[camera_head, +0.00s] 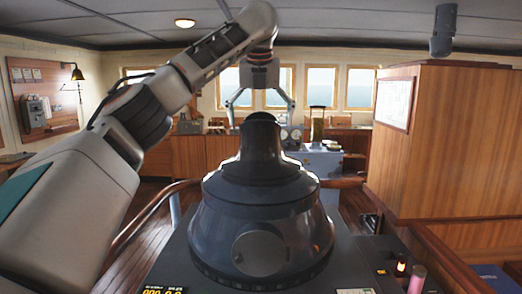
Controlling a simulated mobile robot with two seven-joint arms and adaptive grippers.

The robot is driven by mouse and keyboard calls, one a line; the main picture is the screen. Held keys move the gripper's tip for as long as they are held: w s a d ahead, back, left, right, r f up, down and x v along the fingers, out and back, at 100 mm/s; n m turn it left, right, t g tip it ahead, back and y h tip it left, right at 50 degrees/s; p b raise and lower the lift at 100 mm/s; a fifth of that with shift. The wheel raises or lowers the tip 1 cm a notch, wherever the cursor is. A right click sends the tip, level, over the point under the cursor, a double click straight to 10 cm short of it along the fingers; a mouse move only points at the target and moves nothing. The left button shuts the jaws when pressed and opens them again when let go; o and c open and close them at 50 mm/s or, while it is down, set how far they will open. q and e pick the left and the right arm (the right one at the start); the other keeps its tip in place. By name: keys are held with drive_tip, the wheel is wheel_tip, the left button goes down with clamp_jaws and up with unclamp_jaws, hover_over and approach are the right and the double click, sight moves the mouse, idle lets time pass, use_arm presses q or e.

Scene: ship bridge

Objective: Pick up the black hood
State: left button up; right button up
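The black hood (262,150) stands upright on a large dark domed housing (262,215) in the middle of the head view. It narrows toward its rounded top. My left arm reaches in from the left and bends down over it. My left gripper (261,108) is open, pointing down, with its two fingers spread wide to the left and right of the hood's top. The fingers appear apart from the hood; the exact gap in depth cannot be told. My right gripper is not in view.
The housing sits on a dark console with a lit display (165,291) and a small lit lamp (401,266). Curved wooden handrails (150,212) run around it. A tall wooden cabinet (450,140) stands at right. A blue-grey cabinet (321,163) stands behind.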

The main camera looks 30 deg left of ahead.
use_arm(q)
drive_tip(key=x, duration=0.3)
drive_tip(key=shift+d, duration=0.1)
drive_tip(key=c, duration=2)
